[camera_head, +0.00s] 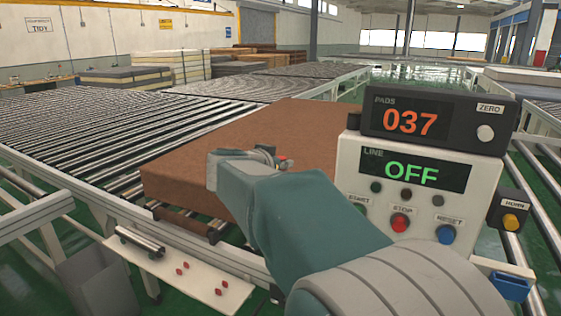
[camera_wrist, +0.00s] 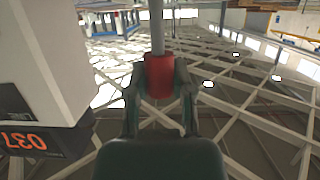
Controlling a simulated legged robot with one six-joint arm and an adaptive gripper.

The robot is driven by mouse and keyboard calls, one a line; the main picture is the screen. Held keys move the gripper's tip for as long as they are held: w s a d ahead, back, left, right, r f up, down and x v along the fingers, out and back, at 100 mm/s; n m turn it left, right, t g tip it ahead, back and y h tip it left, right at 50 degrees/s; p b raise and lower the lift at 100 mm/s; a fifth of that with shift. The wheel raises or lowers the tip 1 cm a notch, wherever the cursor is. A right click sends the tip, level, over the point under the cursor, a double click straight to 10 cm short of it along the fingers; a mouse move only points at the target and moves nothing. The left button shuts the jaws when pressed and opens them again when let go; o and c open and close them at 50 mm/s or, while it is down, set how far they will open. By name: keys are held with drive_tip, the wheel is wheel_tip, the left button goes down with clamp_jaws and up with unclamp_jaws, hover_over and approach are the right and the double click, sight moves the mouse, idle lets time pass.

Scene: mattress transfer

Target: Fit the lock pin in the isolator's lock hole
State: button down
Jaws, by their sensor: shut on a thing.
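My gripper (camera_wrist: 159,98) is shut on a red-handled pin (camera_wrist: 158,77), taken to be the lock pin. Its grey shaft points away from my gripper, toward the top of the wrist view. The box displays LINE OFF and carries several buttons. I cannot make out the isolator or its lock hole in either view.
A counter reading 037 (camera_head: 440,125) tops the control box, with a horn button box (camera_head: 508,213) at its right. A brown mattress (camera_head: 200,165) lies on the roller conveyor (camera_head: 80,130). A narrow shelf (camera_head: 215,290) at front left bears a metal cylinder and small red pieces.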

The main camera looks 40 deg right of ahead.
drive_tip(key=shift+f, duration=2.7)
drive_tip(key=shift+c, duration=2.1)
unclamp_jaws()
drive_tip(key=v, duration=1.2)
